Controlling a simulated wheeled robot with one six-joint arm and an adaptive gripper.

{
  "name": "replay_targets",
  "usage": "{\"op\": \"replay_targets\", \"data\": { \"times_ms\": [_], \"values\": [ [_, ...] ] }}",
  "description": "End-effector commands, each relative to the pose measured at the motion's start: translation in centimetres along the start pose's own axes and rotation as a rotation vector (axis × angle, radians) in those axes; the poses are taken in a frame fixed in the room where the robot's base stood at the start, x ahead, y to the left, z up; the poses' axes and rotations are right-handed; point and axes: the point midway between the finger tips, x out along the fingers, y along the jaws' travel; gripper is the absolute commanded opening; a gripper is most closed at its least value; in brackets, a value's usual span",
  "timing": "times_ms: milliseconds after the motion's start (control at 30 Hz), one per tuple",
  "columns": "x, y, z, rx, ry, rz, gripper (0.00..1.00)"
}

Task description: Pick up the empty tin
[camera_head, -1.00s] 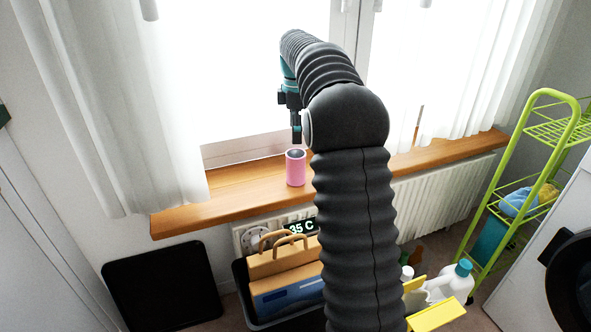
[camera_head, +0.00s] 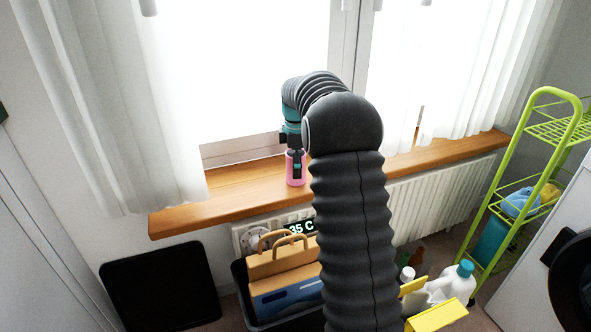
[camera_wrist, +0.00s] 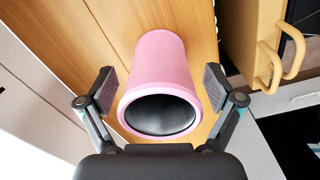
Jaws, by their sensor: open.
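The empty tin (camera_head: 297,181) is a pink open-topped cylinder standing upright on the wooden windowsill. In the wrist view the tin (camera_wrist: 160,65) shows its round mouth and dark, empty inside. My gripper (camera_head: 296,168) is down at the tin in the head view, partly in front of it. In the wrist view my gripper (camera_wrist: 160,91) is open, with one finger on each side of the tin. A gap shows between each finger pad and the tin wall.
The wooden windowsill (camera_head: 230,192) is otherwise clear near the tin. A window and white curtains (camera_head: 100,100) stand behind. A radiator (camera_head: 440,195) and a bin with bags (camera_head: 280,280) are below. A green rack (camera_head: 500,200) stands at right.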

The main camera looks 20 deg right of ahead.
Motion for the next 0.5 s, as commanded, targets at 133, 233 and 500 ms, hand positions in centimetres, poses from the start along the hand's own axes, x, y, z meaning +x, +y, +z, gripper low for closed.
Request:
{"op": "replay_targets", "data": {
  "times_ms": [133,233,500],
  "values": [
    [0.31,-0.02,-0.01,0.0,0.0,0.0,0.91],
    [0.28,-0.01,-0.01,0.0,0.0,0.0,0.91],
    [0.26,-0.02,-0.01,0.0,0.0,0.0,0.31]
  ]
}}
